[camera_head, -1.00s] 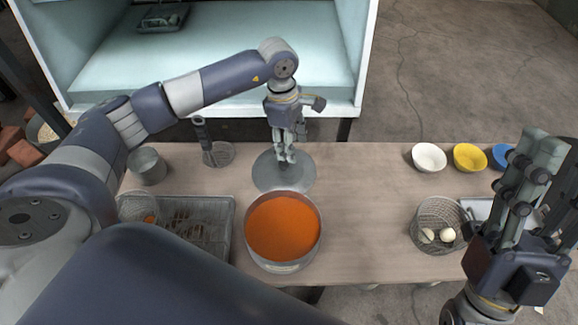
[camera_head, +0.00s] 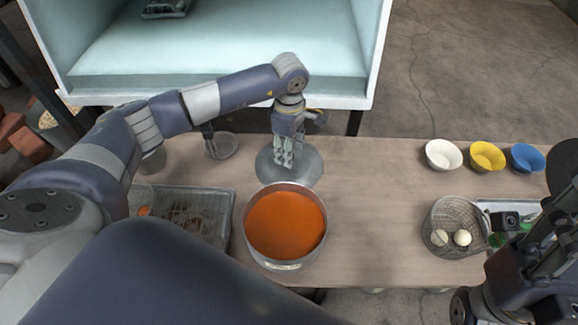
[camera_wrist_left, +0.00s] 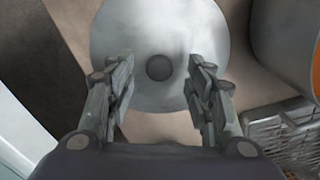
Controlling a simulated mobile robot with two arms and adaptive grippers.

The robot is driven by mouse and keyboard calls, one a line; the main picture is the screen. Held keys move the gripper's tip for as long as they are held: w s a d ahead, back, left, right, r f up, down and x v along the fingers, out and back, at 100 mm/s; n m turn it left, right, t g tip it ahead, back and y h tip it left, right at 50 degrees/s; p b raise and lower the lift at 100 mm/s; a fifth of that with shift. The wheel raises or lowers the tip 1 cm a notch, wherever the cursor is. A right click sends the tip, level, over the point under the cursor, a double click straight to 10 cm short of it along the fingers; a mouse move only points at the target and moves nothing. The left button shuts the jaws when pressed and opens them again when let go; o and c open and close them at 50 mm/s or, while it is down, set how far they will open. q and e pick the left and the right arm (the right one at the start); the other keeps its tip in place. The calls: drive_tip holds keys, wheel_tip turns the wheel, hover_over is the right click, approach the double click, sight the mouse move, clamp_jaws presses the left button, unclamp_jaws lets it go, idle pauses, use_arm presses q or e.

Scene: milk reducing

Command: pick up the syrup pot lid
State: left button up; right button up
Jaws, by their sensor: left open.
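The syrup pot lid (camera_head: 307,172) is a flat round grey metal disc lying on the table just behind the pot of orange syrup (camera_head: 285,225). In the left wrist view the lid (camera_wrist_left: 158,25) shows a small dark round knob (camera_wrist_left: 159,68) at its middle. My left gripper (camera_head: 283,163) is over the lid, pointing down. In the left wrist view the open left gripper (camera_wrist_left: 160,72) has one finger on each side of the knob, with gaps visible; its height above the lid is hard to judge. My right gripper (camera_head: 550,250) is at the right edge, partly cut off.
A wire tray (camera_head: 222,225) stands left of the pot. A strainer (camera_head: 222,147) lies behind it. White (camera_head: 443,155), yellow (camera_head: 487,157) and blue (camera_head: 527,158) bowls stand at the right back. A basket (camera_head: 436,215) holds eggs.

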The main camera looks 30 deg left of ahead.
use_arm(q)
wheel_tip(320, 180, down, 2)
clamp_jaws()
idle(0.3)
drive_tip(key=shift+r, duration=0.1)
